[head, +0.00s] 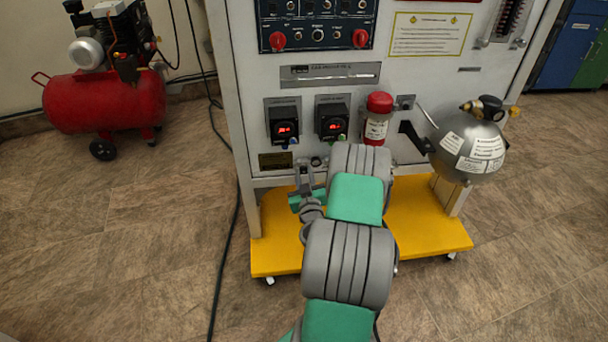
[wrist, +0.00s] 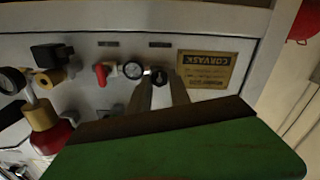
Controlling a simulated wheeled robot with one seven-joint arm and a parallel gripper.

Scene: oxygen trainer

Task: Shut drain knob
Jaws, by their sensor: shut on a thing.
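The drain knob (wrist: 159,77) appears to be the small black knob on the lower front panel, with a label strip beside it too small to read. It shows in the wrist view between the tips of my gripper (wrist: 164,88). The two grey fingers are closed around the knob's sides. In the head view my gripper (head: 304,170) reaches the panel's lower edge, and my arm hides much of that area. The knob cannot be made out there, and its turn angle is unclear.
In the wrist view, a small round gauge (wrist: 133,70) and a red-handled valve (wrist: 101,74) sit left of the knob; a brass-coloured plate (wrist: 206,69) sits right.

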